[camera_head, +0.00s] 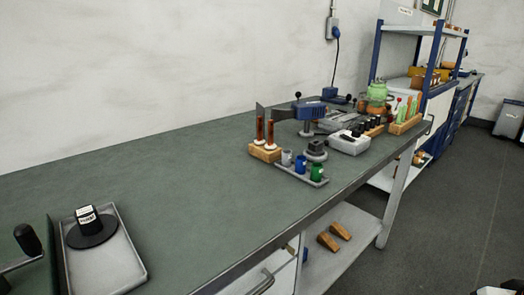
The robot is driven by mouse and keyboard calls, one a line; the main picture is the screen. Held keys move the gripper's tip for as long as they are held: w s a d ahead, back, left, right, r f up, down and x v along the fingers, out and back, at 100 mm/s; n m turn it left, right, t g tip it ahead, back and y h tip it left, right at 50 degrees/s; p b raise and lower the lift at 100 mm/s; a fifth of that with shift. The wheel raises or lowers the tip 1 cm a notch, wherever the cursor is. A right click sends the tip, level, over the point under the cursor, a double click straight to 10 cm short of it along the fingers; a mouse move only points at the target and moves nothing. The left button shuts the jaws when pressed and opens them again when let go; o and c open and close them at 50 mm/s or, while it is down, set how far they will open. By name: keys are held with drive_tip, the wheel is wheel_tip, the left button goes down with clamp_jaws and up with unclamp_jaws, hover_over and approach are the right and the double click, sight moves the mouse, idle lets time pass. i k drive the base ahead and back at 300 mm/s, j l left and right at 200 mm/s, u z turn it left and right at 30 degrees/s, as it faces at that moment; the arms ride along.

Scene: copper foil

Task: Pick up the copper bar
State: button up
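Two slim reddish-brown upright rods stand in a wooden block (265,152) on the workbench, in the middle of the head view. The left rod (260,129) and the right rod (271,132) have pale bases. They are copper-like in colour, but I cannot tell whether either is the copper bar. No other clear copper bar shows. My gripper is not in view.
The green workbench (190,190) has a wide bare stretch at centre left. A grey tray (132,262) holds a black round item. A small tray of cups (302,174), a blue device (308,110) and several tools crowd the far end. Floor (440,210) is open at right.

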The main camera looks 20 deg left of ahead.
sight(270, 146)
drive_tip(key=k+u, duration=0.15)
drive_tip(key=u, duration=1.1)
